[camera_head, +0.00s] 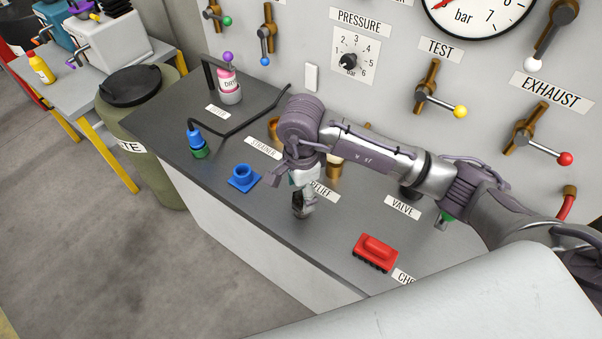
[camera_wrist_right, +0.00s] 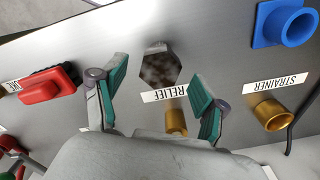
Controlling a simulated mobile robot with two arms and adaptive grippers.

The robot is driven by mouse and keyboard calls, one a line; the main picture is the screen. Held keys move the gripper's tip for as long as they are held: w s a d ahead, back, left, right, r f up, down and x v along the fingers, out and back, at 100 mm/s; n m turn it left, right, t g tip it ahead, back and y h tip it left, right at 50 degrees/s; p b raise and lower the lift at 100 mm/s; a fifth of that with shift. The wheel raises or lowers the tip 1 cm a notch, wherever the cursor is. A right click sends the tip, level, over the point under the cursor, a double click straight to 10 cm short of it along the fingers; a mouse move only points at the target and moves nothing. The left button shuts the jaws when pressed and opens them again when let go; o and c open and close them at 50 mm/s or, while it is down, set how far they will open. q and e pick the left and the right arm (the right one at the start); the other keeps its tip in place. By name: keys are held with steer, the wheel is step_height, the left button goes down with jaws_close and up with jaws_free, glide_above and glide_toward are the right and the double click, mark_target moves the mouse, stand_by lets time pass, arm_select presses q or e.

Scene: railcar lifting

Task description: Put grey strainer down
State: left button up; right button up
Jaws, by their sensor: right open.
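My right gripper (camera_head: 302,198) is over the counter near the RELIEF label. In the wrist view its two teal-padded fingers (camera_wrist_right: 158,98) are spread wide with nothing clamped between them. A dark grey-brown hexagonal piece (camera_wrist_right: 160,67), which looks like the grey strainer, is seen end-on on the counter beyond the fingertips, beside the RELIEF label (camera_wrist_right: 164,95). No finger appears to touch it in that view. My left gripper is out of view.
A blue flanged piece (camera_head: 243,179) sits near the counter's front edge. A red ribbed block (camera_head: 375,253) is to the right. A blue-and-green fitting (camera_head: 197,143) and a pink bottle (camera_head: 228,80) stand left. Valve levers and a gauge line the wall behind.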

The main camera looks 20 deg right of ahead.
mark_target(301, 198)
step_height(301, 198, up, 9)
steer(key=b, duration=0.2)
stand_by(0.6)
